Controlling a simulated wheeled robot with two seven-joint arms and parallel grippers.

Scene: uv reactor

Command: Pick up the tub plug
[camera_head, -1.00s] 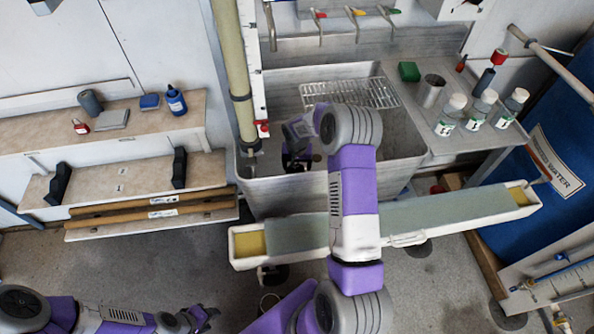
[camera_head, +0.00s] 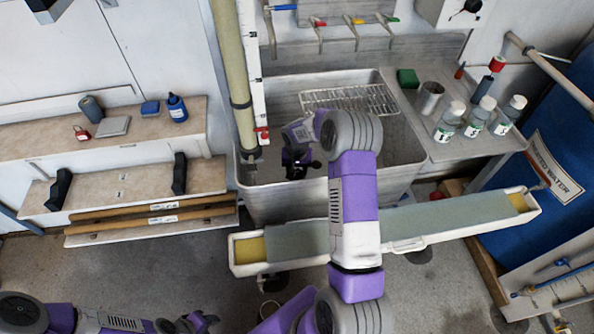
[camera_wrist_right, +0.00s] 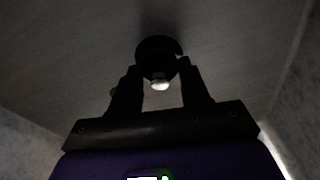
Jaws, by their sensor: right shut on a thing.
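The tub plug (camera_wrist_right: 160,48) is a dark round disc with a pale metallic knob, seen in the right wrist view. My right gripper (camera_wrist_right: 160,80) is shut on it, with a finger on each side of the knob. In the head view my right gripper (camera_head: 298,166) points down inside the grey tub (camera_head: 268,195), with a small dark shape at its fingertips. My left gripper (camera_head: 207,322) is low at the bottom left, well away from the tub; its jaw gap is unclear.
A wire rack (camera_head: 350,99) spans the back of the tub. Bottles (camera_head: 478,116), a metal cup (camera_head: 430,97) and a green block (camera_head: 408,78) stand on the right drainboard. A long tray (camera_head: 440,222) lies across the front. A pole (camera_head: 232,70) rises at the tub's left corner.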

